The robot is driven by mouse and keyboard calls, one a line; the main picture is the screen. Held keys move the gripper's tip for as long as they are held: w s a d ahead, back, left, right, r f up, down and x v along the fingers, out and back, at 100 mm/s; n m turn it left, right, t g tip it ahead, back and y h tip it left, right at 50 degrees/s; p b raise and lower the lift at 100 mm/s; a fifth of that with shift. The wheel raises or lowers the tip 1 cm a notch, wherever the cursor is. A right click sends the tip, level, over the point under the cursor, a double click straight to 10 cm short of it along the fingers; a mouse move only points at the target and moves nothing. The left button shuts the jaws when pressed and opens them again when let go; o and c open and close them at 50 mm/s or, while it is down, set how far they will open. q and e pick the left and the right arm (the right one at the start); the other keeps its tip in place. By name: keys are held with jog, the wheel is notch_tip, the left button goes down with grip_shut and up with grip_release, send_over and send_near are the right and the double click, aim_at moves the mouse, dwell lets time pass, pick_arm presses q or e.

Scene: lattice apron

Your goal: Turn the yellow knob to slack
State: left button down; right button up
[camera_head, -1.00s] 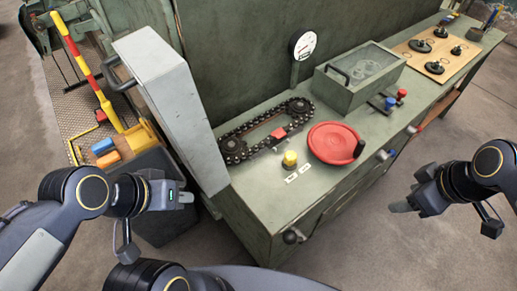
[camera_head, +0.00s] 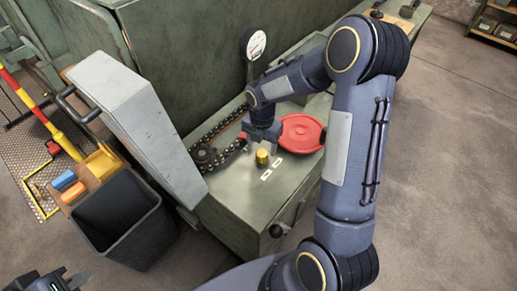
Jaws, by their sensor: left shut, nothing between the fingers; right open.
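The yellow knob (camera_head: 262,158) stands on the green bench top (camera_head: 232,188), with two small white labels (camera_head: 266,174) on its near side. I cannot read the labels or tell the knob's setting. My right arm reaches across the bench. My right gripper (camera_head: 262,139) is open, pointing down just above and behind the knob; whether it touches the knob I cannot tell. My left gripper (camera_head: 78,279) is shut and empty at the bottom left corner, far from the knob and partly cut off by the frame edge.
A red round wheel (camera_head: 302,133) lies right of the knob, partly behind my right arm. A chain on sprockets (camera_head: 205,155) is to the left. A grey raised cover (camera_head: 135,115), a dark bin (camera_head: 125,220) and a gauge (camera_head: 256,44) are nearby. My arm hides much of the bench's right part.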

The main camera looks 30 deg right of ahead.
aim_at(262, 153)
jog(key=shift+f, duration=1.55)
jog(key=c, duration=1)
